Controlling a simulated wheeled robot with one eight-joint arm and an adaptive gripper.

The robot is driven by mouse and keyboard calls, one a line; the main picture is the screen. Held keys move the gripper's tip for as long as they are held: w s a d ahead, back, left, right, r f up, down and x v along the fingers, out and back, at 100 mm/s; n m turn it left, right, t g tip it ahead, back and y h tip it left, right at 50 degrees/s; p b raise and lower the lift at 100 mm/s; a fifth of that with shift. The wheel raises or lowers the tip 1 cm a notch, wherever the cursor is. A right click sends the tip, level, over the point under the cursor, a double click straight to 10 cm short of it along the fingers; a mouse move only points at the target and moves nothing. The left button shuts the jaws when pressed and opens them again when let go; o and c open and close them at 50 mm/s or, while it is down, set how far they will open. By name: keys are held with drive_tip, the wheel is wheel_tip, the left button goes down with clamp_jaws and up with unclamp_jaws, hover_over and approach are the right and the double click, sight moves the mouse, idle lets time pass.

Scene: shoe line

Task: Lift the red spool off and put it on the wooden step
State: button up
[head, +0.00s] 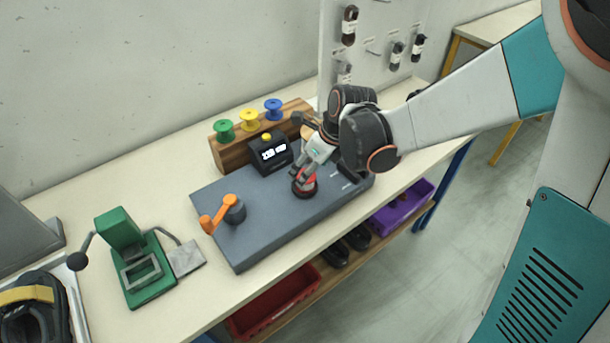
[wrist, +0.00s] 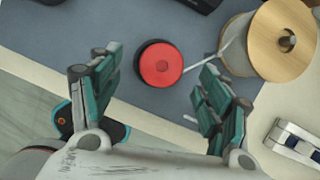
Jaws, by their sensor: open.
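The red spool (head: 306,188) stands on the grey machine bed, under my gripper (head: 306,174). In the wrist view the red spool (wrist: 160,64) shows from above as a round red top with a dark rim and a small centre mark. My gripper (wrist: 160,72) is open, with one finger to the left of the spool and one to the right, both apart from it. The wooden step (head: 232,153) stands behind the machine bed and bears a green spool (head: 224,130), a yellow spool (head: 249,119) and a blue spool (head: 273,108).
A wooden reel with white lace (wrist: 265,50) is close to my right finger in the wrist view. A black display box (head: 270,153) and an orange crank (head: 219,213) are on the machine bed (head: 262,235). A green press (head: 143,272) stands at left.

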drive_tip(key=shift+b+x, duration=1.15)
drive_tip(key=shift+x, duration=1.6)
drive_tip(key=shift+w+d+r, duration=0.1)
drive_tip(key=shift+d, duration=0.05)
drive_tip(key=shift+c, duration=0.6)
drive_tip(key=c, duration=1.1)
